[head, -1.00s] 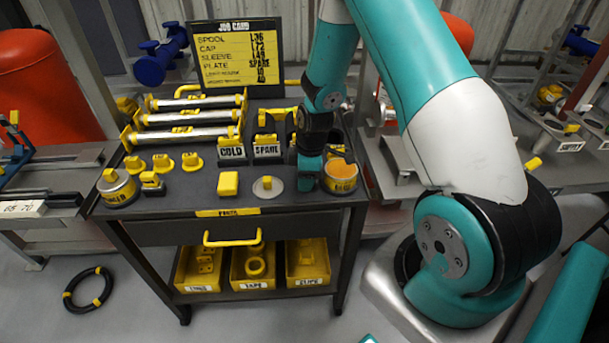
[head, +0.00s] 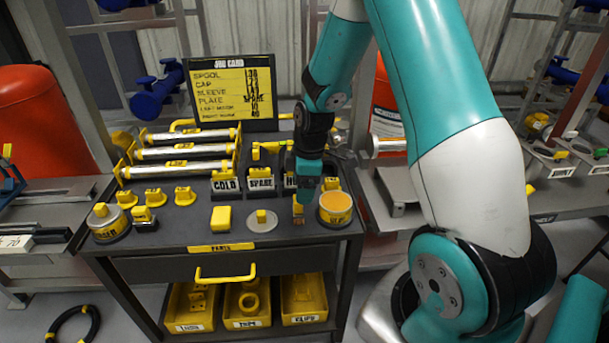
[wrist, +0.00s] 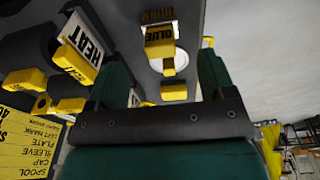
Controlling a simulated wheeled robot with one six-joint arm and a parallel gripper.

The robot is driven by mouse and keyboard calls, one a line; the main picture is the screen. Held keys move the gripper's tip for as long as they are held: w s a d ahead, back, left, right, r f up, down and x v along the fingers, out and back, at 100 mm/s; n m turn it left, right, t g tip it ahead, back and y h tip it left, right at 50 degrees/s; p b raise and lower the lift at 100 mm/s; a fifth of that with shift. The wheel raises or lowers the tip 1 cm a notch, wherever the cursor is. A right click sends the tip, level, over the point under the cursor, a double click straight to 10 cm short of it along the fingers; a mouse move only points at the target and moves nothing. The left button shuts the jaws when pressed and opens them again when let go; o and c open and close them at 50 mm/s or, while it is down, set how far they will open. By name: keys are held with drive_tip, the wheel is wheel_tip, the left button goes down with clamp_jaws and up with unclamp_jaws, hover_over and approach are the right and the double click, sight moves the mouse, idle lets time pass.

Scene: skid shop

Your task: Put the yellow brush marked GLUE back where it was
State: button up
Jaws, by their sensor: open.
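The yellow brush marked GLUE (wrist: 160,48) shows in the wrist view, with its brown bristle end (wrist: 157,15) pointing away from me. In the head view the brush (head: 298,210) is a small yellow-brown shape just below my gripper (head: 303,192), on or just above the cart top. In the wrist view my gripper (wrist: 164,70) is open, with a teal finger on each side of the brush's line and gaps beside it. A tin with an orange top (head: 336,208) stands just right of the brush; its label is hard to read.
A job card (head: 232,92) stands behind. The front strip is mostly clear.

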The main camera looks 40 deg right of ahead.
drive_tip(key=r, duration=0.1)
drive_tip(key=a+r, duration=0.1)
drive_tip(key=r, duration=0.3)
drive_tip(key=shift+s+a, duration=0.15)
drive_tip(key=shift+s, duration=0.15)
drive_tip(key=s+a+r+m+y, duration=0.1)
drive_tip(key=s+a+r, duration=0.25)
drive_tip(key=a, duration=0.35)
drive_tip(key=s+a+r+m+y, duration=0.1)
drive_tip(key=s+a+r, duration=0.2)
drive_tip(key=a+r, duration=0.3)
drive_tip(key=s+a+r+m, duration=0.1)
drive_tip(key=s+a+r, duration=0.1)
drive_tip(key=s+a, duration=0.2)
drive_tip(key=s+a+r+m+g+y, duration=0.1)
drive_tip(key=s+a, duration=0.4)
drive_tip(key=s, duration=0.5)
drive_tip(key=shift+s+r, duration=0.2)
drive_tip(key=shift+r, duration=0.6)
